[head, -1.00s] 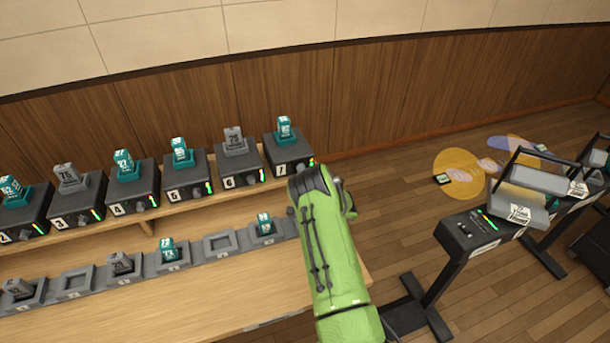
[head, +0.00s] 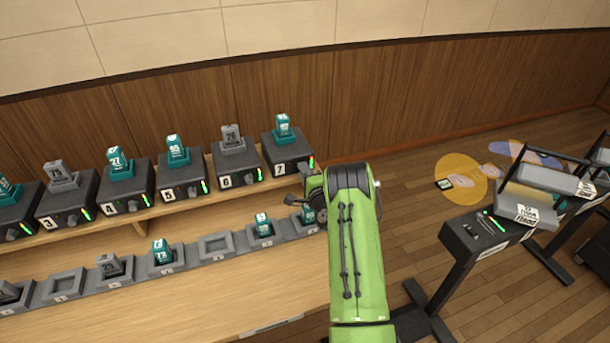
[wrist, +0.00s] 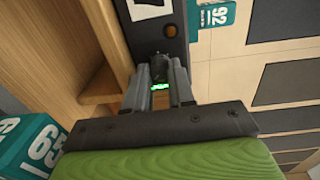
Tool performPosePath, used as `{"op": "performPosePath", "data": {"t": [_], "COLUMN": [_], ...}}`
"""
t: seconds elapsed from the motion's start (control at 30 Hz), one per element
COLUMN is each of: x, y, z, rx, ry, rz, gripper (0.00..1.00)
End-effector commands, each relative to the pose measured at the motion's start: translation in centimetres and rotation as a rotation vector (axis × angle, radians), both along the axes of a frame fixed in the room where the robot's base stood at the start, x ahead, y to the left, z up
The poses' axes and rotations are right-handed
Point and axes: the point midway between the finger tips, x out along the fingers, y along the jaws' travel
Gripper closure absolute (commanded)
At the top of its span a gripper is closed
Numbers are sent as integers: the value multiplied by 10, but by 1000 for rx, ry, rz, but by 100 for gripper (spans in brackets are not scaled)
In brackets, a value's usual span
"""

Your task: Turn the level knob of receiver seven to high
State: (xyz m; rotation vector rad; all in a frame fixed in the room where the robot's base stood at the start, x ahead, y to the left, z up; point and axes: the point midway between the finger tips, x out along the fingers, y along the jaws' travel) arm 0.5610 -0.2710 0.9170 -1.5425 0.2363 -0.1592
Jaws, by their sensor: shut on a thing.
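Receiver seven (head: 285,150) is a dark box marked 7 at the right end of the raised shelf, with a teal handset standing in its top. A lit level strip (head: 311,162) shows on the right of its front. My green arm reaches in from below, and my gripper (wrist: 160,70) is at the receiver's front face. In the wrist view its two grey fingers are shut on the small dark level knob (wrist: 159,66), one on each side. A green light shows between the fingers. The knob's pointer direction is hidden.
Similar numbered receivers stand in a row to the left, with receiver six (head: 235,160) closest. Grey cradles, some holding handsets, line the lower desk (head: 215,290). A black stand with a console (head: 490,225) is at right. Wooden floor lies between.

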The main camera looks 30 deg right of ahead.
Motion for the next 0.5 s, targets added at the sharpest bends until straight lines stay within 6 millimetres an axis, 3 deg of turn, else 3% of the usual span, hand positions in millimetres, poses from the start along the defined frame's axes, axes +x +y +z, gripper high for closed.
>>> {"op": "performPosePath", "data": {"t": [0.33,0.37,0.5], "x": [0,0,0], "y": [2,2,1], "z": [-3,-3,-2], "rx": [8,8,6], "ry": [7,6,5], "rz": [3,3,2], "gripper": [100,75,54]}}
